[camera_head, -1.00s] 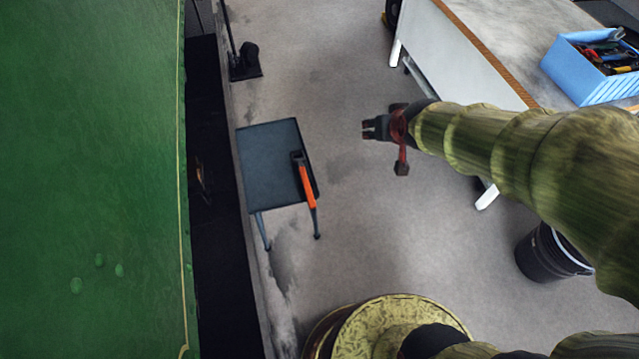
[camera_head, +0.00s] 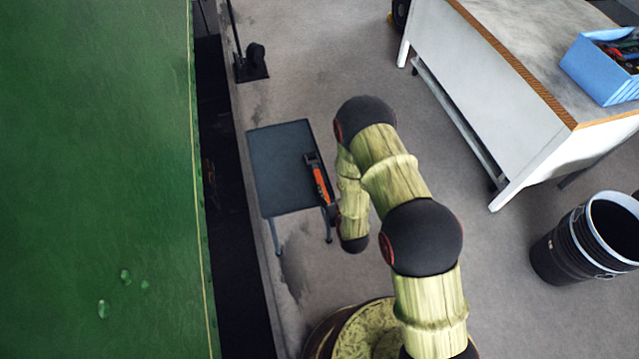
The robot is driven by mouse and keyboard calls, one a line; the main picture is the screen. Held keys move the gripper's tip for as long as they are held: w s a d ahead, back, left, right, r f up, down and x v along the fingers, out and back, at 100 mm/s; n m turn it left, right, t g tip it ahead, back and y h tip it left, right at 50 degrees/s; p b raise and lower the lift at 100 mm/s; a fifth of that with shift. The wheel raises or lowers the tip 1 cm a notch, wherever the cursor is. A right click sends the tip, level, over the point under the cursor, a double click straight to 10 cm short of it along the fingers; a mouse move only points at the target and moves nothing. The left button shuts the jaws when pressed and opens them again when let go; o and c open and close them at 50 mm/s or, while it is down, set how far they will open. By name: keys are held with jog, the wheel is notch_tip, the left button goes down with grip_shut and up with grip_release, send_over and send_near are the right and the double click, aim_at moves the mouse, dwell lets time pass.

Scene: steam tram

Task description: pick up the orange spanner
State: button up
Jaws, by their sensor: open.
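The orange spanner (camera_head: 319,184) lies near the right edge of a small dark blue-grey table (camera_head: 275,170). Its dark head points away, and its orange handle runs towards the table's near right corner. My arm is folded over the right side of the table, with its wrist low beside the near right corner. A dark part of my gripper (camera_head: 333,212) shows between the wrist and the handle's near end. The rest of it is hidden by my arm. It is open, close to the handle's end; whether they touch cannot be made out.
A green wall-like surface (camera_head: 95,180) and a dark gap run along the left. A white workbench (camera_head: 500,120) with a blue tool crate (camera_head: 597,80) stands at the right. A black bin (camera_head: 568,250) stands below it. The floor between is clear.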

aim_at(320, 182)
jog(key=shift+t+y, duration=0.4)
jog(key=shift+s+a+f+b, duration=0.1)
jog(key=shift+s+f+b, duration=0.3)
jog(key=shift+f, duration=0.8)
jog(key=shift+s+a+f+b, duration=0.2)
jog(key=shift+s+f, duration=0.35)
jog(key=shift+f, duration=0.65)
jog(key=shift+s+a+f+b, duration=0.1)
jog(key=shift+s+f+b, duration=0.3)
jog(key=shift+f, duration=0.8)
jog(key=shift+b+x, duration=1.05)
jog(key=shift+x, duration=1.25)
jog(key=shift+d+r, duration=0.15)
jog(key=shift+r, duration=0.05)
jog(key=shift+c, duration=0.8)
grip_shut()
jog(key=shift+w, duration=0.1)
